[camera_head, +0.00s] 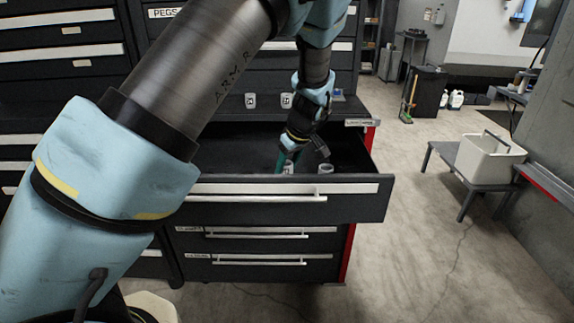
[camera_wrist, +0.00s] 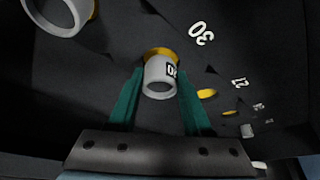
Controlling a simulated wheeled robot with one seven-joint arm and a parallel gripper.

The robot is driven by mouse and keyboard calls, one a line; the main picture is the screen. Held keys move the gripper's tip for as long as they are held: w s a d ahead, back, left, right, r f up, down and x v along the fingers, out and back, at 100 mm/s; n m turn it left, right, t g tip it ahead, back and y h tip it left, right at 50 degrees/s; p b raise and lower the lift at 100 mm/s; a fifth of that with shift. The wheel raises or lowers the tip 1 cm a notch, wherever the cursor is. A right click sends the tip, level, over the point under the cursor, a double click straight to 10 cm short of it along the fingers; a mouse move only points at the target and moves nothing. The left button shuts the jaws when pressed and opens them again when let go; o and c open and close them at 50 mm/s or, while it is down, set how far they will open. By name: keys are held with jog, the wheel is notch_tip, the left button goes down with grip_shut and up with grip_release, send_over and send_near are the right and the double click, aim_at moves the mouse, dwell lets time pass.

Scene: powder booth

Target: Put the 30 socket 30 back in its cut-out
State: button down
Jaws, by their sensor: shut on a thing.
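The 30 socket (camera_wrist: 160,80) is a grey cylinder with a dark label partly turned away. My gripper (camera_wrist: 158,92) has its green fingers shut on either side of it. In the head view my gripper (camera_head: 286,160) points down into the open drawer, and the socket (camera_head: 288,169) shows pale at its tips. A yellow cut-out (camera_wrist: 162,52) shows just behind the socket's far edge, next to a white "30" mark (camera_wrist: 201,33) on the dark liner. I cannot tell whether the socket is partly in the cut-out or above it.
A larger grey socket (camera_wrist: 58,14) stands at upper left in the wrist view. Smaller yellow cut-outs (camera_wrist: 207,93) run to the right, with a small socket (camera_wrist: 246,131). The open drawer's front (camera_head: 350,200) stands out from the cabinet. Cups or sockets (camera_head: 250,100) stand on its top.

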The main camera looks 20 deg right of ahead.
jog(key=shift+f+b, duration=0.4)
jog(key=shift+f, duration=0.1)
dwell(0.3)
